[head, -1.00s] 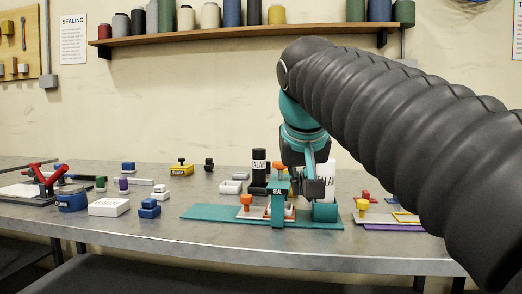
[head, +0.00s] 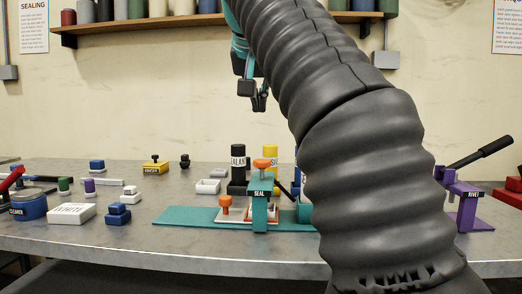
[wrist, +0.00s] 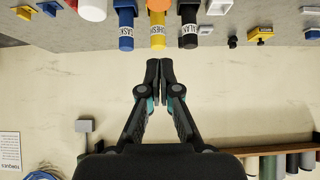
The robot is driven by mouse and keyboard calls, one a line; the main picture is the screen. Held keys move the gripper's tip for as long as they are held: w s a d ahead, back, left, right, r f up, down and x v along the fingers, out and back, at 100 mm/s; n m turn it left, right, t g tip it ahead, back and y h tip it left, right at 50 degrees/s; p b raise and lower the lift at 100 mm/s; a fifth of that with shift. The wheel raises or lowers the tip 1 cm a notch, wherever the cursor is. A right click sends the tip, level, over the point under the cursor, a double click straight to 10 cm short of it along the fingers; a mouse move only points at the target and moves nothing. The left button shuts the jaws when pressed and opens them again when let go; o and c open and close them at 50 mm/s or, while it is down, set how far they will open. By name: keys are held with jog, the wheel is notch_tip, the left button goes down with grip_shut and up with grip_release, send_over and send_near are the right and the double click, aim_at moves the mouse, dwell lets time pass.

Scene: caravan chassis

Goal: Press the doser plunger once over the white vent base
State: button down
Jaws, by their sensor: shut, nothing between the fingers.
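The doser is the teal stand marked SEAL (head: 260,205), with an orange plunger knob (head: 262,163) on top. It stands upright on a long teal board (head: 185,216). A white base (head: 237,213) lies on the board at the stand's foot, partly hidden by it. An orange knob (head: 226,203) stands at its left. My gripper (head: 260,103) is well above the doser, apart from it and empty. In the wrist view, my gripper (wrist: 159,65) has its fingertips together, with wall behind them.
Labelled bottles, including a black one (head: 238,160) and a yellow one (head: 270,154), stand behind the doser. A purple RIVET press (head: 468,205) stands at the right. A shelf (head: 180,23) runs along the wall. My arm hides the table right of the doser.

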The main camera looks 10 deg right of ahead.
jog(key=shift+f, duration=0.1)
send_over(261, 162)
notch_tip(261, 162, down, 7)
notch_tip(261, 162, down, 2)
jog(key=shift+w+d+f+b, duration=0.1)
jog(key=shift+d+b, duration=0.05)
jog(key=shift+b, duration=0.55)
jog(key=shift+f, duration=0.85)
jog(key=shift+f+b, duration=1.1)
jog(key=shift+f, duration=0.35)
